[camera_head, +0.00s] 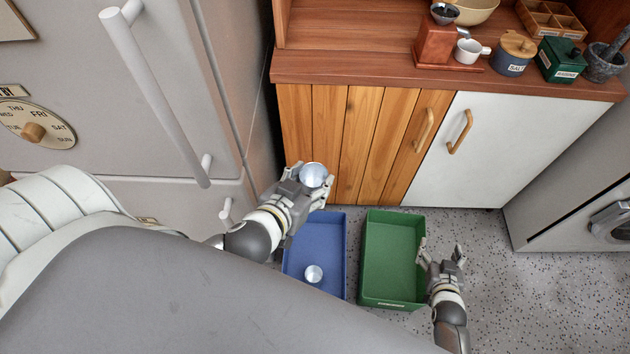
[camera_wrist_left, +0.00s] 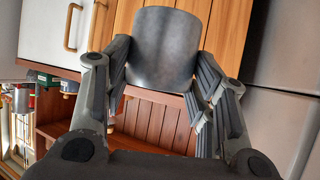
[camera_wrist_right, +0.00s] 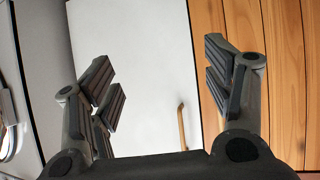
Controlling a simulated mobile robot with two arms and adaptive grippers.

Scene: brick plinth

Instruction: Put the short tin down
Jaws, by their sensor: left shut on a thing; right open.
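My left gripper (camera_head: 312,187) is shut on a short grey metal tin (camera_head: 314,174), held in the air in front of the wooden cabinet doors, above the far end of the blue bin. In the left wrist view the tin (camera_wrist_left: 166,48) sits between the two fingers of the left gripper (camera_wrist_left: 165,85). A second round metal tin (camera_head: 314,273) is inside the blue bin (camera_head: 343,255), near its front. My right gripper (camera_head: 441,256) is open and empty beside the right edge of the green bin (camera_head: 393,245). In the right wrist view its fingers (camera_wrist_right: 165,90) stand apart.
A wooden cabinet (camera_head: 350,130) with a white door (camera_head: 485,150) stands behind the bins. Its top holds a coffee grinder (camera_head: 437,42), a white cup (camera_head: 470,50), a blue salt jar (camera_head: 513,55) and a green box (camera_head: 561,60). The fridge (camera_head: 110,90) is at left. Speckled floor (camera_head: 530,290) is free at right.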

